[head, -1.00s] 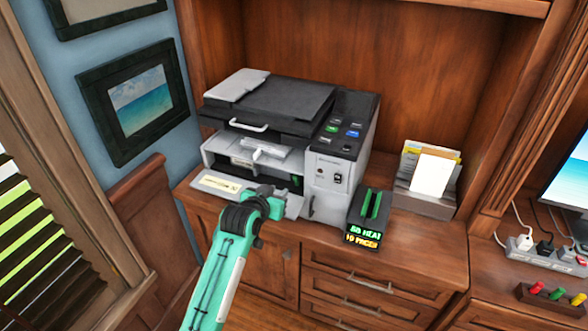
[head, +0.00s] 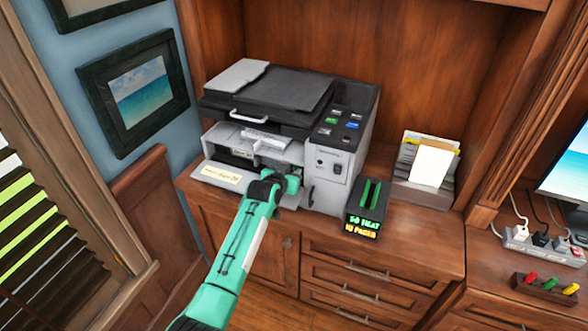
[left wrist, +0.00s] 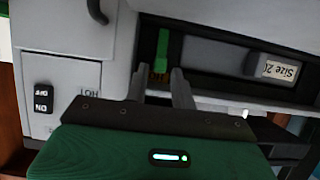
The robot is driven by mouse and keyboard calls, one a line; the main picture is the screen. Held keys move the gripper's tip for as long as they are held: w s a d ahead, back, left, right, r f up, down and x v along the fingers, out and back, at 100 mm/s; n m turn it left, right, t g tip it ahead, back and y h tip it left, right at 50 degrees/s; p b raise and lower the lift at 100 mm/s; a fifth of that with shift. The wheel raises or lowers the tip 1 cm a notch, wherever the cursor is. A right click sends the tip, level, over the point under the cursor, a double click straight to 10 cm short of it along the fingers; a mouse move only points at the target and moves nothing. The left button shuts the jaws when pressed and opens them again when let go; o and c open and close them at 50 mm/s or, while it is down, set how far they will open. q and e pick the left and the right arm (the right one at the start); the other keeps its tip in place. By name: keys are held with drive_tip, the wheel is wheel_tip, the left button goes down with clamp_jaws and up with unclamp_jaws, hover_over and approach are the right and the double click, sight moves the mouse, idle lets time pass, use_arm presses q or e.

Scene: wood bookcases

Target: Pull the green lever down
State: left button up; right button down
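The green lever (left wrist: 162,48) stands upright in a slot in the printer's open front, in the left wrist view. A brassy part shows at its lower end. My left gripper (left wrist: 160,76) is open, with its two grey fingertips on either side of the lever's lower end. I cannot tell whether either finger touches it. In the head view, my left arm reaches into the open front of the grey and black printer (head: 340,150) and hides the lever. My right gripper is not in view.
A labelled flap (head: 219,175) juts out at the printer's front left. A black box with green bars and a lit display (head: 366,215) stands to its right. A paper holder (head: 425,185) is farther right. An ON/OFF switch (left wrist: 43,98) sits beside the lever's opening.

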use_arm(q)
drive_tip(key=shift+x, duration=1.5)
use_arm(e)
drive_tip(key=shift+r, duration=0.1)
